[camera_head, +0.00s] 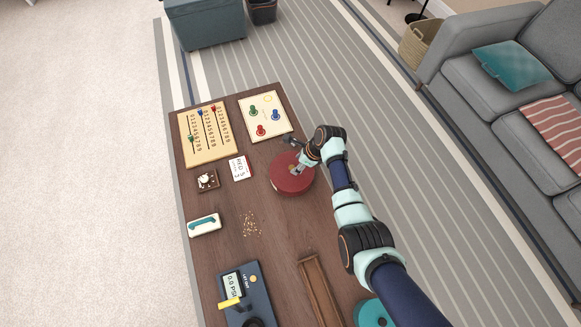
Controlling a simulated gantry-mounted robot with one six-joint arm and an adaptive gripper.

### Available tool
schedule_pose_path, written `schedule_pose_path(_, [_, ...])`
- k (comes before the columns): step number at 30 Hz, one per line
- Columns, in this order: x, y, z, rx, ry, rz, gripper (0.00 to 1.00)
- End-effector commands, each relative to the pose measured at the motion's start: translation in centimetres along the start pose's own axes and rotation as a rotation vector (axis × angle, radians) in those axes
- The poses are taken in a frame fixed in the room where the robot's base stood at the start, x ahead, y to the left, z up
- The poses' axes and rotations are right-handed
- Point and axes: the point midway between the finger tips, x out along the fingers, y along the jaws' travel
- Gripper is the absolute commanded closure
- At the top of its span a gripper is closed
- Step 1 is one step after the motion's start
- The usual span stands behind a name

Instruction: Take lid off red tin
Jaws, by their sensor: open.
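The red tin (290,184) is round and stands on the wooden table (215,275), right of the table's middle. Its top is red with a paler patch near the centre, partly hidden by my gripper. My gripper (297,170) is above the top of the tin, reaching in from the right, with its jaws open. Whether the fingers touch the lid or its handle cannot be told at this size.
Behind the tin lie a board with coloured knobs (281,103) and a number board (222,150). A card (239,168), a small dark box (207,181), a teal-handled item (203,225), crumbs (250,224), a gauge device (258,300) and a wooden trough (319,290) lie around.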

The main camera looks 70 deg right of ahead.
Motion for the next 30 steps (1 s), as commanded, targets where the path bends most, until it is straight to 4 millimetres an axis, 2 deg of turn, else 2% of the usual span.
schedule_pose_path(1, [1.2, 0.0, -0.2, -0.001, 0.000, 0.001, 0.44])
schedule_pose_path(6, [4.5, 0.1, -0.2, -0.002, 0.001, 0.002, 0.44])
schedule_pose_path(8, [4.9, 0.1, -0.1, -0.002, 0.000, 0.000, 0.44])
schedule_pose_path(14, [4.7, 0.1, 0.1, -0.002, 0.000, -0.001, 0.44])
schedule_pose_path(24, [4.7, 0.1, 0.1, -0.002, 0.000, 0.000, 0.99])
schedule_pose_path(30, [4.7, 0.1, 0.1, -0.002, 0.000, 0.000, 1.00])
